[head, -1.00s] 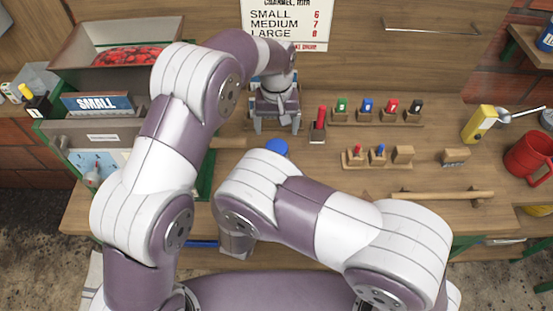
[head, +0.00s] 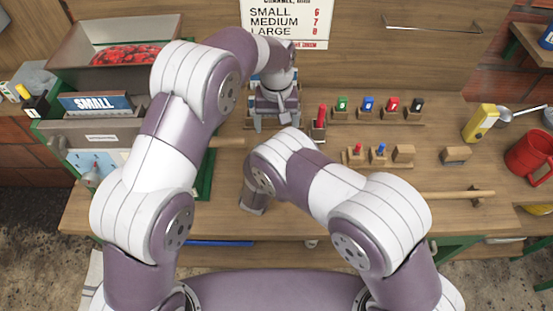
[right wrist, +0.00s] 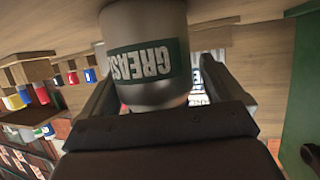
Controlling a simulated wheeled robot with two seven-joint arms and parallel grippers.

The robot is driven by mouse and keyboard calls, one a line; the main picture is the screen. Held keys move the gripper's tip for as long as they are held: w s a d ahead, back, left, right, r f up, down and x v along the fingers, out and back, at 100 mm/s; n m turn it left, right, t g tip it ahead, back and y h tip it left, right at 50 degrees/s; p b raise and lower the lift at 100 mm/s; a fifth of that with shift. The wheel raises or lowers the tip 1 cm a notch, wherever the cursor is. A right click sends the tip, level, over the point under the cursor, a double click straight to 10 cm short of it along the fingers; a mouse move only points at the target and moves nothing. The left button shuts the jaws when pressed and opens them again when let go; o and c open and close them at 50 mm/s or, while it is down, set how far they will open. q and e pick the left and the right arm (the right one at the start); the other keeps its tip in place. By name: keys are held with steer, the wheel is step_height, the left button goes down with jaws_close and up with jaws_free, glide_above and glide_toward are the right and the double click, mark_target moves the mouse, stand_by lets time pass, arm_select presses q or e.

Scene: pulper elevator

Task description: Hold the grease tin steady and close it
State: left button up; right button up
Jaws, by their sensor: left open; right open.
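The grease tin (right wrist: 148,58), grey with a dark green label reading GREASE upside down, shows large in the right wrist view. It lies between the two dark fingers of my right gripper (right wrist: 155,85), which are open; I cannot tell whether they touch it. Whether its lid is on is not visible. In the head view my right arm hides the tin and that gripper. My left gripper (head: 276,122) is open, pointing down near the back of the bench, left of a small red-topped holder (head: 318,123). I cannot see anything held in it.
Small racks with coloured blocks (head: 368,108) stand right of the left gripper. A wooden bar (head: 455,195), a yellow bottle (head: 479,123) and a red mug (head: 528,158) are further right. A metal bin (head: 112,48) and SMALL box (head: 96,103) are left.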

arm_select(q)
steer(key=shift+f, duration=0.1)
arm_select(e)
steer(key=c, duration=1.6)
arm_select(q)
steer(key=shift+w, duration=0.15)
arm_select(e)
jaws_close()
arm_select(q)
steer(key=m, duration=0.4)
steer(key=shift+a+r+m, duration=0.2)
steer(key=shift+a+m, duration=0.05)
steer(key=shift+m, duration=0.05)
steer(key=shift+f, duration=4.05)
